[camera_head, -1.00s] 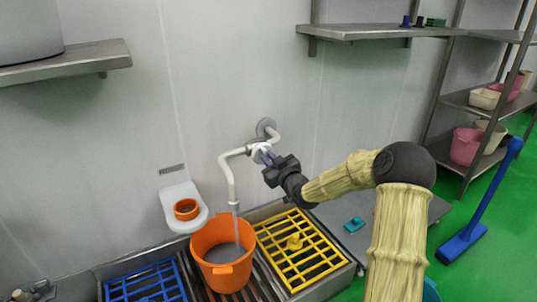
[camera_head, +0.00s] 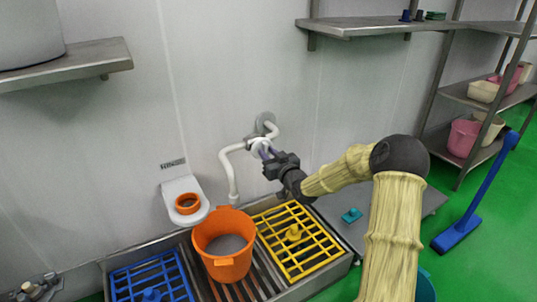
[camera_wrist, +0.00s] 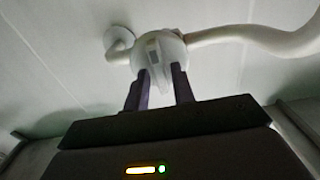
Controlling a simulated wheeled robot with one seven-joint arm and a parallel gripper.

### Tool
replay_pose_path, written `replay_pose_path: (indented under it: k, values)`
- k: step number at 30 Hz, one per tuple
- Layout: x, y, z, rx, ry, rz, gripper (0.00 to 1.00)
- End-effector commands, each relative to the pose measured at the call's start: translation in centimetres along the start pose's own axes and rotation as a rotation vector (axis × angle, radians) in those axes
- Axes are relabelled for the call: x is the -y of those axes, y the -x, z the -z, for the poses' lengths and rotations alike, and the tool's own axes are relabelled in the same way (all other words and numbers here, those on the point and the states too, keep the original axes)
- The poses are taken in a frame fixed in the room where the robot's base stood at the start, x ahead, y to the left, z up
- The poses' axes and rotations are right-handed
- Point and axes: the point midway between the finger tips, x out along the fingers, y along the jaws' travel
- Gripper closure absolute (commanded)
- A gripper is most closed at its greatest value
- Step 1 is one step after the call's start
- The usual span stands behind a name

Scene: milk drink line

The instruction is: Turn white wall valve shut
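The white wall valve (camera_head: 257,145) sits on a bent white pipe fixed to the wall. In the wrist view the valve (camera_wrist: 160,48) is a rounded white body with a grey slot-like mark. My gripper (camera_head: 266,153) is at the valve from the right. In the wrist view its two dark purple fingers (camera_wrist: 161,80) stand apart with the valve's white handle part between them, apparently clamped. The pipe's spout (camera_head: 233,197) points down over the orange bucket (camera_head: 226,268), which holds grey liquid. No stream shows below the spout.
The bucket stands on a drain grate between a blue rack (camera_head: 148,281) and a yellow rack (camera_head: 301,263). A white wall holder (camera_head: 178,187) with an orange cup (camera_head: 187,203) is left of the pipe. A steel shelf (camera_head: 360,28) hangs above right.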

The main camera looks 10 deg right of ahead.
Motion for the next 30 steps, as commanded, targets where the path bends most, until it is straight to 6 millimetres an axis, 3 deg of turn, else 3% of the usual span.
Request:
replay_pose_path:
  k: [14,20,30]
  values:
    - [0.0,0.7,0.2,-0.001,0.003,0.000,0.66]
    - [-0.1,3.5,0.3,0.002,0.001,-0.002,0.66]
    - [-0.1,10.2,0.3,0.003,0.000,-0.002,0.66]
